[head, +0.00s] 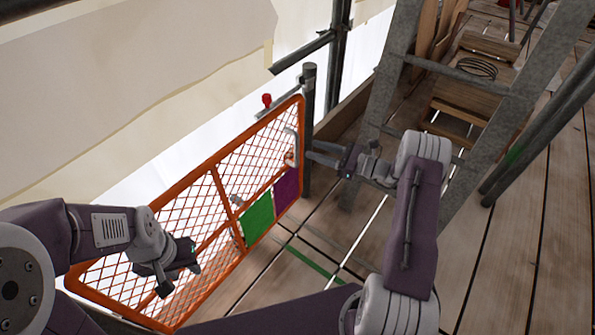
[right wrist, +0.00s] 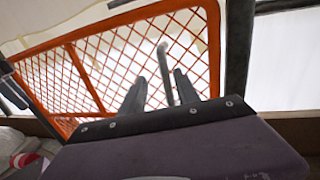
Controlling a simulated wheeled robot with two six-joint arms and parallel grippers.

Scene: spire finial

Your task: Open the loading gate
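The loading gate (head: 217,177) is an orange frame with wire mesh, and it stands across the edge of the plank deck; it also shows in the right wrist view (right wrist: 75,70). A grey handle (head: 296,146) is fixed near its right end, and it shows in the right wrist view (right wrist: 164,70). A red knob (head: 266,100) sits at the top near the post. My right gripper (head: 312,152) is open, its fingers pointing at the handle; in the right wrist view (right wrist: 157,85) the handle lies between the fingertips, apparently beyond them. My left gripper (head: 182,278) hangs before the gate's left part; its opening is unclear.
A grey post (head: 307,125) stands at the gate's right end. A green panel (head: 258,218) and a purple panel (head: 287,188) hang on the gate. A metal ladder-like frame (head: 385,85) stands to the right. The plank deck (head: 510,235) is clear at lower right.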

